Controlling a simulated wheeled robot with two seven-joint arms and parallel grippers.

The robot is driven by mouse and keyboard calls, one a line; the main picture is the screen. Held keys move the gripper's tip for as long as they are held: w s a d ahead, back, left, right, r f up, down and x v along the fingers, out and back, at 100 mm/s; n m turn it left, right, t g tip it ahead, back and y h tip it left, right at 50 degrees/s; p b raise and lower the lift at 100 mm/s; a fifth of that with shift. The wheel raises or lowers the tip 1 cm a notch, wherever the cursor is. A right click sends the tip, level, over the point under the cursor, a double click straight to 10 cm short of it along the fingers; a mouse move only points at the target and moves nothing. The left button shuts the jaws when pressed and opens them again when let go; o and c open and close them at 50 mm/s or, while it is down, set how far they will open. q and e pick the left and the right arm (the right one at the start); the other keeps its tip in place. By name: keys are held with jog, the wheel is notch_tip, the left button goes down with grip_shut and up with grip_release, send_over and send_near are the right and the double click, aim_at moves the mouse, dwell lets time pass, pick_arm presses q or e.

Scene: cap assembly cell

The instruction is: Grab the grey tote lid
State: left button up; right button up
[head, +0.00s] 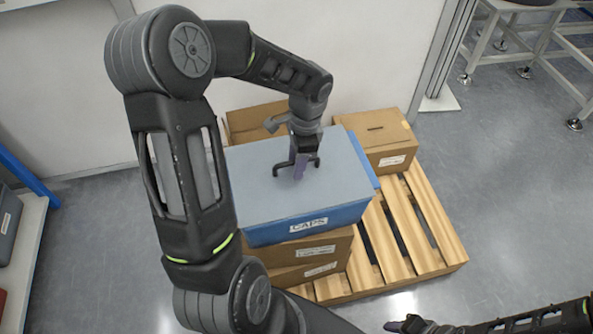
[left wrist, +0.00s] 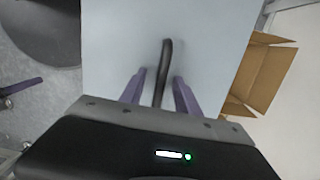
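The grey tote lid (head: 262,190) lies flat on a blue tote (head: 320,216) labelled CAPS, on a stack of cardboard boxes. It fills the middle of the left wrist view (left wrist: 215,50). A dark bar handle (left wrist: 166,52) stands on the lid. My left gripper (head: 299,170) points down at the handle, near the lid's middle. In the left wrist view its purple fingers (left wrist: 160,80) are apart, with the handle between them and gaps on both sides. My right gripper (head: 408,324) is low at the bottom edge, away from the tote; its opening is unclear.
The boxes (head: 308,268) stand on a wooden pallet (head: 428,225). A closed cardboard box (head: 378,138) is behind right; an open one (head: 250,122) is behind the tote, near the white wall. Grey floor (head: 500,190) is clear to the right.

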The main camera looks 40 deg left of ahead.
pick_arm(q)
jog(key=shift+c, duration=0.2)
dwell(0.4)
grip_shut()
dwell(1.2)
